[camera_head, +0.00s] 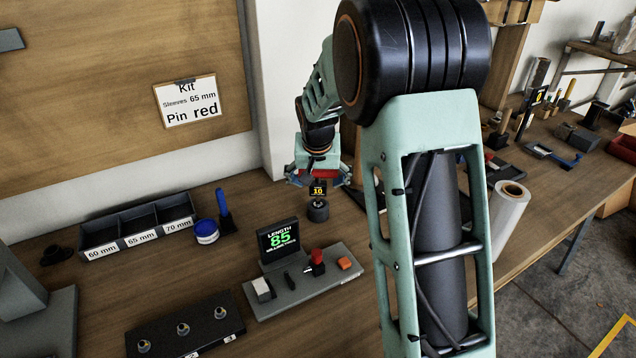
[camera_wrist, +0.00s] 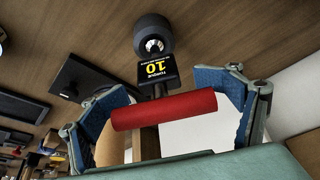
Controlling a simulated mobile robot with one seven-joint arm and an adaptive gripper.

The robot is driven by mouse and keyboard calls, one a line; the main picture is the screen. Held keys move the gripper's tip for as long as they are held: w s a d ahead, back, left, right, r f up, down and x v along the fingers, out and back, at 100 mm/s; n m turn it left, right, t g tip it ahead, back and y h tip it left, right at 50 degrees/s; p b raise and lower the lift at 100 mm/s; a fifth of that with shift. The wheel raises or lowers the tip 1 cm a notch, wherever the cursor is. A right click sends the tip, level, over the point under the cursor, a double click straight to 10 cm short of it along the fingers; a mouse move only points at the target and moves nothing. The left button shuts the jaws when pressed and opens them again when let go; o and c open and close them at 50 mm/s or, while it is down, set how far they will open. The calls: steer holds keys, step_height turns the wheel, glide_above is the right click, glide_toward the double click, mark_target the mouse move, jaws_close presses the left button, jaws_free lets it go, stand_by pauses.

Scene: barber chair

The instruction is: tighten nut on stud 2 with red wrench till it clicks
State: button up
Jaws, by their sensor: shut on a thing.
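My gripper (camera_head: 318,178) is shut on the red wrench, with its blue-padded fingers at both ends of the red handle (camera_wrist: 165,111). A black display (camera_wrist: 157,72) on the wrench reads torque 10 and also shows in the head view (camera_head: 318,190). Beyond it is a dark round piece with a silver centre (camera_wrist: 152,38); I cannot tell whether it is the wrench's end or a holder. The black stud block (camera_head: 160,343) lies at the lower left of the head view, with three brass-coloured studs or nuts; the middle one (camera_head: 183,328) is upright. Number labels on its front edge are partly cut off.
A grey console (camera_head: 305,287) with a screen reading length 85 (camera_head: 279,239) stands between my gripper and the block. A sleeve tray (camera_head: 138,229), a blue-lidded tub (camera_head: 206,231) and a blue-handled tool (camera_head: 223,205) are at left. A white roll (camera_head: 507,220) is at right.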

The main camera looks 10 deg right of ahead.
steer(key=shift+f, duration=0.25)
steer(key=o, duration=1.7)
